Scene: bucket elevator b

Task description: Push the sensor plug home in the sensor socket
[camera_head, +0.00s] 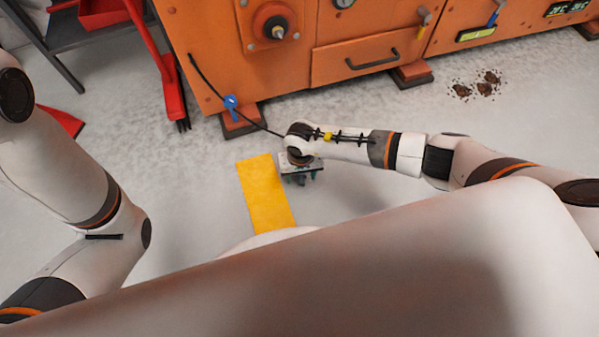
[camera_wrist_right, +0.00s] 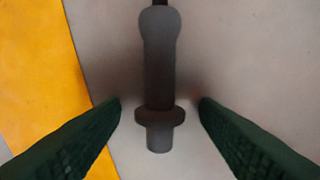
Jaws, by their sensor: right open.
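A dark grey plug (camera_wrist_right: 160,75) with a collar and a narrower end lies in the middle of the right wrist view, its cable leaving at the top. My right gripper (camera_wrist_right: 160,101) is open, with one green finger on each side of the plug and a gap on both sides. In the head view the right gripper (camera_head: 302,176) points down over the floor beside the yellow strip, and my wrist hides the plug. A black cable (camera_head: 209,87) runs from the orange machine toward that wrist. I cannot make out the sensor socket for certain. My left gripper is out of view.
A yellow strip (camera_head: 264,190) marks the floor. Brown debris (camera_head: 484,88) lies right; red tools (camera_head: 172,85) stand left.

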